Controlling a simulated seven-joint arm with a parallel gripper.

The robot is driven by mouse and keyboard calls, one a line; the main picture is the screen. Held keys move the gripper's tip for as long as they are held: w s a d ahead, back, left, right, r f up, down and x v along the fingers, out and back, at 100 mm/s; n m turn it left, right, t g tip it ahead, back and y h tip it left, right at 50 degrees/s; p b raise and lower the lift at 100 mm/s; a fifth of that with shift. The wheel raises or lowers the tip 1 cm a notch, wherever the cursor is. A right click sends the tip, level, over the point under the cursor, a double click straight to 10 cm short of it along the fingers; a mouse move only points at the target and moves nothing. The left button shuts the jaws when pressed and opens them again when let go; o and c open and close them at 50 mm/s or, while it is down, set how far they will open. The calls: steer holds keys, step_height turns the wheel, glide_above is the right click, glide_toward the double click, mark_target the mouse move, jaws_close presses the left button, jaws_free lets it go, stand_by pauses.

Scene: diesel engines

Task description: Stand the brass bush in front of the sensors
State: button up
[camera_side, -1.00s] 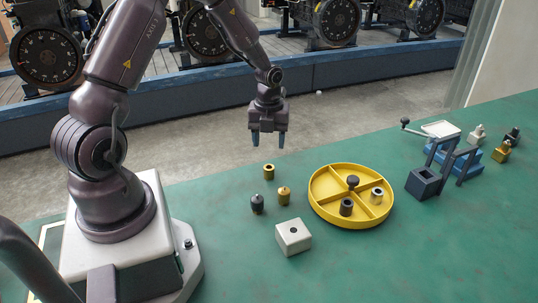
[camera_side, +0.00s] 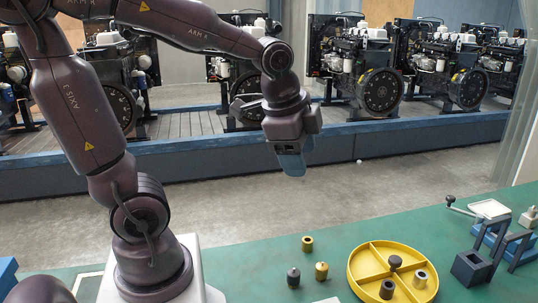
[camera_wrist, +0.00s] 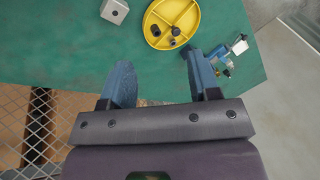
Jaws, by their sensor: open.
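The brass bush (camera_side: 307,243), a short hollow cylinder, stands upright on the green table in the side view. In front of it stand two small knobbed pieces, apparently the sensors: a dark one (camera_side: 293,279) and a brass one (camera_side: 321,272). The bush is apart from both, on their far side. My gripper (camera_side: 291,165) is high above and behind them, tilted, with nothing in it. In the wrist view its blue fingers (camera_wrist: 163,88) are spread wide.
A yellow divided tray (camera_side: 352,266) holds a black knobbed piece, a dark bush and a pale bush. It also shows in the wrist view (camera_wrist: 147,31), beside a pale block (camera_wrist: 115,11). A blue-grey fixture (camera_side: 472,267) stands at right. Engines line the back.

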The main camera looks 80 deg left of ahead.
steer(key=s+d+r+n+t+h, duration=0.1)
steer(key=s+d+r+n, duration=0.1)
steer(key=s+d+n, duration=0.2)
steer(key=shift+s+n+t, duration=0.4)
steer(key=shift+s+n, duration=0.85)
steer(key=shift+n, duration=0.45)
